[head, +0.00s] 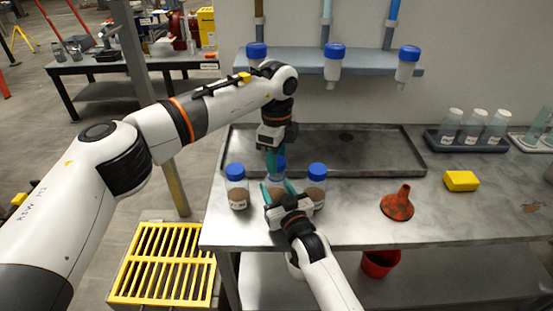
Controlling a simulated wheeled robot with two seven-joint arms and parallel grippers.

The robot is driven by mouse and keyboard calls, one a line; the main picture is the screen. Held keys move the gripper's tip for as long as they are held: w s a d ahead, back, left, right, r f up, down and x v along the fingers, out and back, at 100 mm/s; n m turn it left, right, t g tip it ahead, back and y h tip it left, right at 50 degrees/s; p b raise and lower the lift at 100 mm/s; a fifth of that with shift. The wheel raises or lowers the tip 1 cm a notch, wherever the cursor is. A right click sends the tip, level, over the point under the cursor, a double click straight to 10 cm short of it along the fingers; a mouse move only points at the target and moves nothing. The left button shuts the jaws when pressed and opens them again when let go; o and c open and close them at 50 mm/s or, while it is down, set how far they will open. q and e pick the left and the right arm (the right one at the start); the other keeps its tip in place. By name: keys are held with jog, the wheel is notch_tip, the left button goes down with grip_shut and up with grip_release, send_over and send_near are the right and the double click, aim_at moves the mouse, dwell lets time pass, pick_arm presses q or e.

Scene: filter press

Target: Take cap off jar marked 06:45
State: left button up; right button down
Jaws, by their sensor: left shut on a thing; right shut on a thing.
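Three clear jars with blue caps and brown contents stand at the front left of the steel bench: a left jar (237,188), a right jar (316,186) and a middle jar partly hidden between my grippers. My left gripper (272,166) reaches down from above and is shut on the blue cap (280,162) of the middle jar. My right gripper (276,190) comes from the front and is shut on the body of that jar. The labels are too small to read, and the middle one is hidden by my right gripper. The cap appears to be on the jar.
A dark tray (400,170) lies behind the jars. A red funnel (397,205) and yellow sponge (460,181) are to the right. Capped bottles hang from the wall shelf (375,60) above. Several bottles stand in a rack (466,148) at right. Bench between funnel and jars is clear.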

pick_arm(q)
jog(key=shift+r, duration=0.1)
jog(key=shift+r, duration=1.95)
pick_arm(e)
jog(key=c, duration=0.6)
grip_release()
jog(key=shift+o, duration=0.2)
